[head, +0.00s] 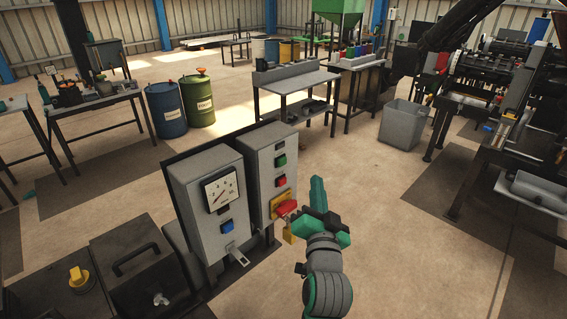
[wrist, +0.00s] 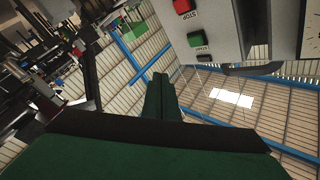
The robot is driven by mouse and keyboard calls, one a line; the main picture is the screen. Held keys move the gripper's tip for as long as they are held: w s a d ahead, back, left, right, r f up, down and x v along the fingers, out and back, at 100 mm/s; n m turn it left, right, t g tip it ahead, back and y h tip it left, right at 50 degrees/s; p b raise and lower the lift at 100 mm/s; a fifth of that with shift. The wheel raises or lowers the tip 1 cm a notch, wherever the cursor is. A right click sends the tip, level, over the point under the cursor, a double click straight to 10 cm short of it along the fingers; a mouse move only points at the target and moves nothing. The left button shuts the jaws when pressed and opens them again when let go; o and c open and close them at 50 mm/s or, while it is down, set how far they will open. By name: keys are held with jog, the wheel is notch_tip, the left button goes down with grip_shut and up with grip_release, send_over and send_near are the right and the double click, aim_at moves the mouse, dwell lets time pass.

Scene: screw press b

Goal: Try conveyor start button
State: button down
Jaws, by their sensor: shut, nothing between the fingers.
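In the head view, a grey control box (head: 262,174) carries a green button (head: 281,160) above a red button (head: 281,180). Below them is a red switch handle (head: 287,207) on a yellow plate, with a yellow padlock (head: 289,232) hanging from it. My gripper (head: 317,182) is shut and empty, to the right of the box, fingers pointing up in the picture, and appears apart from the buttons. The wrist view shows the green button (wrist: 196,39) and the red button (wrist: 184,6), labelled STOP, beyond the green fingers (wrist: 160,95). The green button's label is too small to read surely.
A dark bench top (head: 65,298) is at lower left. A grey bin (head: 401,123) and machinery stand at right. Floor right of my gripper is clear.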

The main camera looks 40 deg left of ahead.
jog(key=a, duration=0.8)
jog(key=shift+w+a, duration=0.15)
jog(key=shift+w, duration=0.15)
jog(key=shift+a, duration=0.2)
dwell(1.7)
jog(key=shift+a, duration=0.25)
jog(key=shift+w+a, duration=0.1)
jog(key=shift+a, duration=0.35)
dwell(0.8)
jog(key=shift+d, duration=0.9)
jog(key=shift+s+d, duration=0.15)
jog(key=shift+d, duration=1.1)
jog(key=shift+s+d, duration=0.15)
jog(key=shift+d, duration=1.1)
